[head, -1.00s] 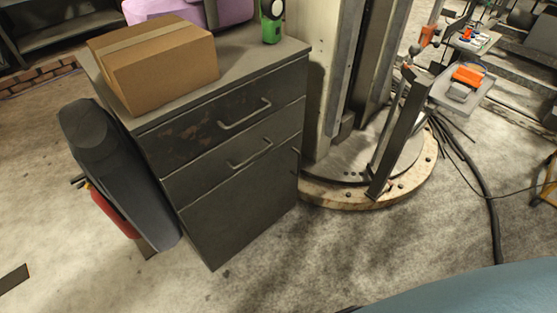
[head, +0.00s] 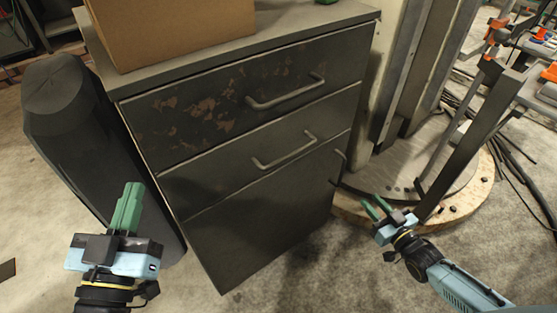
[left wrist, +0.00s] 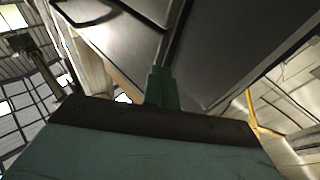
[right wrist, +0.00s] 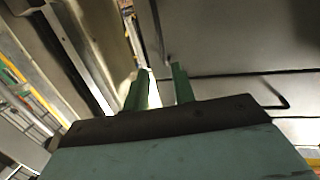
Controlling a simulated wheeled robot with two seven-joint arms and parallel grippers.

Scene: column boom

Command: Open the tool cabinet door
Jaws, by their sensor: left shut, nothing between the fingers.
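The dark metal tool cabinet (head: 290,52) stands in front of me, with two drawers above a door (head: 265,220). The door is closed flush with the front. Its small upright handle (head: 339,168) is near the door's right edge. My right gripper (head: 377,207) is open and empty, to the right of and lower than this handle in the head view, apart from it. Its spread fingers also show in the right wrist view (right wrist: 160,88), with cabinet fronts beyond. My left gripper (head: 131,205) is shut and empty by the cabinet's left side; its fingers show together in the left wrist view (left wrist: 161,88).
The drawers have an upper handle (head: 286,91) and a lower handle (head: 284,151). A cardboard box (head: 170,30) sits on top. A dark bin-like object (head: 75,130) stands left of the cabinet. A column on a round base (head: 470,195) is close on the right. Floor in front is clear.

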